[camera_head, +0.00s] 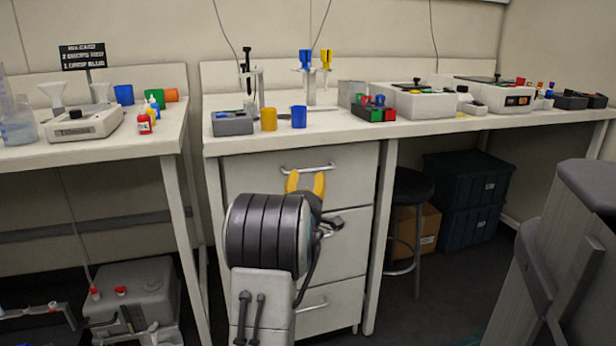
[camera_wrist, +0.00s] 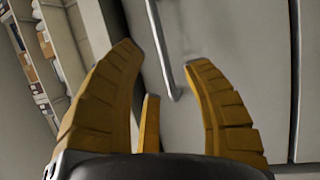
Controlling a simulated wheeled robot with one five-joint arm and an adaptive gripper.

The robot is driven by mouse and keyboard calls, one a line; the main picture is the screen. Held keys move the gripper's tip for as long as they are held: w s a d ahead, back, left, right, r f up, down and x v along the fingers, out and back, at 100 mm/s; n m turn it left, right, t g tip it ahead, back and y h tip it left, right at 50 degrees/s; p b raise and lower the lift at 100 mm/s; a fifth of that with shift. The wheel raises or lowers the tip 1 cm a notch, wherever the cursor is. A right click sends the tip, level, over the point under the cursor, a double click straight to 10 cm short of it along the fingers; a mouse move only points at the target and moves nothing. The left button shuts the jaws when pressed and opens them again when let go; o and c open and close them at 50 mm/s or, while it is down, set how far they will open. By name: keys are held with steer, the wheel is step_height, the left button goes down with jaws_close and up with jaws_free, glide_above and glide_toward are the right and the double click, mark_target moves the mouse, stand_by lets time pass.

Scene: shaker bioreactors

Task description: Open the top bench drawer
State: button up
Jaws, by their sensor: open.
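The top bench drawer (camera_head: 347,179) is the uppermost of several white drawer fronts under the middle bench, and it looks closed. Its metal bar handle (camera_head: 309,168) runs across the upper part of the front. My gripper (camera_head: 305,180), with yellow fingers, is in front of this drawer, just below the handle in the head view. In the wrist view, the fingers of my gripper (camera_wrist: 165,58) are spread apart and empty. The handle (camera_wrist: 161,50) shows there as a bar between the fingertips, beyond them. I cannot tell the exact gap to it.
A lower drawer (camera_head: 345,232) has its own handle, partly hidden by my arm. The white bench top (camera_head: 350,130) above carries cups, racks and instruments. A bench leg (camera_head: 380,230) stands right of the drawers, with a black stool (camera_head: 412,187) beyond it.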

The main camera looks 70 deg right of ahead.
mark_target(308, 171)
steer(key=b+x, duration=0.2)
steer(key=x, duration=0.1)
steer(key=shift+d+f+b, duration=0.1)
steer(key=shift+f+b, duration=0.05)
steer(key=shift+b, duration=0.2)
steer(key=shift+x, duration=1.4)
steer(key=shift+c, duration=0.4)
jaws_close()
